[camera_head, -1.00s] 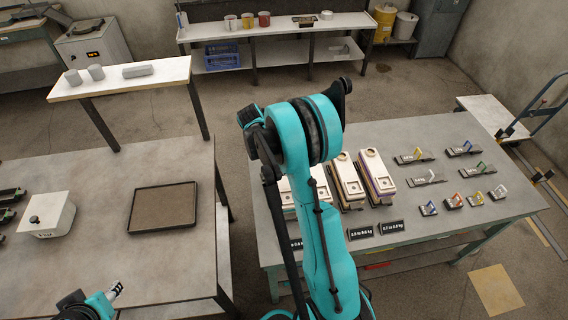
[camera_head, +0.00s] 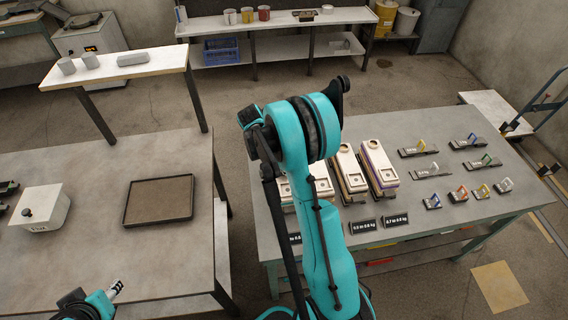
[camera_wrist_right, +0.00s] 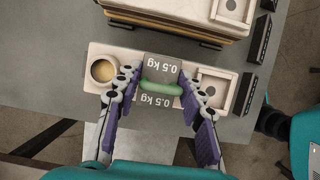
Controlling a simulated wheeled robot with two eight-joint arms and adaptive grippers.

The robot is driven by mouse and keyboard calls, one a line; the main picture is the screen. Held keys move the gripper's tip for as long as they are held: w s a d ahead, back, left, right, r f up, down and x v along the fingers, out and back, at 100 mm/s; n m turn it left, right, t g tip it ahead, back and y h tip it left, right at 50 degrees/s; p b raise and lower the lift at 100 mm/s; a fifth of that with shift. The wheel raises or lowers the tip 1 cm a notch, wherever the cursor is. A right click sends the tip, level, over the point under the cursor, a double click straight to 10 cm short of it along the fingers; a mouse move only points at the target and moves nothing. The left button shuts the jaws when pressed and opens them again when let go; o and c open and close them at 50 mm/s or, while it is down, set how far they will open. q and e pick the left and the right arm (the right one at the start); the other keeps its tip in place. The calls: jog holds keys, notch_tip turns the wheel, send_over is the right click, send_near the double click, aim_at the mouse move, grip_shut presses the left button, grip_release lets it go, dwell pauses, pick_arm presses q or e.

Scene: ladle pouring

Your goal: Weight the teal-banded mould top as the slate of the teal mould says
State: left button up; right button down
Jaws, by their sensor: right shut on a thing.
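In the right wrist view my right gripper (camera_wrist_right: 161,90) is shut on the green handle of a dark grey weight (camera_wrist_right: 160,70) marked 0.5 kg. The weight is over the middle of a cream mould top (camera_wrist_right: 128,55), between its round cup and square recess. I cannot tell if it touches. No teal band shows there. In the head view my right arm hides this gripper and part of the mould row (camera_head: 349,172). The slates (camera_head: 394,219) in front are too small to read. My left gripper (camera_head: 116,288) is at the lower left, apart from everything; its jaws are unclear.
Several weights with coloured handles (camera_head: 418,150) and smaller coloured-handled pieces (camera_head: 458,195) stand on the right of the mould table (camera_head: 440,110). The left table has a dark tray (camera_head: 160,202) and a white box (camera_head: 40,208). A neighbouring layered mould (camera_wrist_right: 180,22) is close to the right gripper.

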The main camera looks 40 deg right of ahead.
jog(key=shift+f+b, duration=0.25)
jog(key=shift+b, duration=0.05)
jog(key=c, duration=0.9)
grip_release()
jog(key=shift+o, duration=0.2)
jog(key=v, duration=1.2)
jog(key=s+a+m+t+y+b, duration=0.4)
jog(key=s+a+m+t, duration=0.5)
jog(key=s+a, duration=0.7)
jog(key=a+m+b, duration=0.2)
jog(key=a+m, duration=0.1)
jog(key=a, duration=0.1)
jog(key=shift+s+f, duration=0.3)
jog(key=shift+f, duration=0.1)
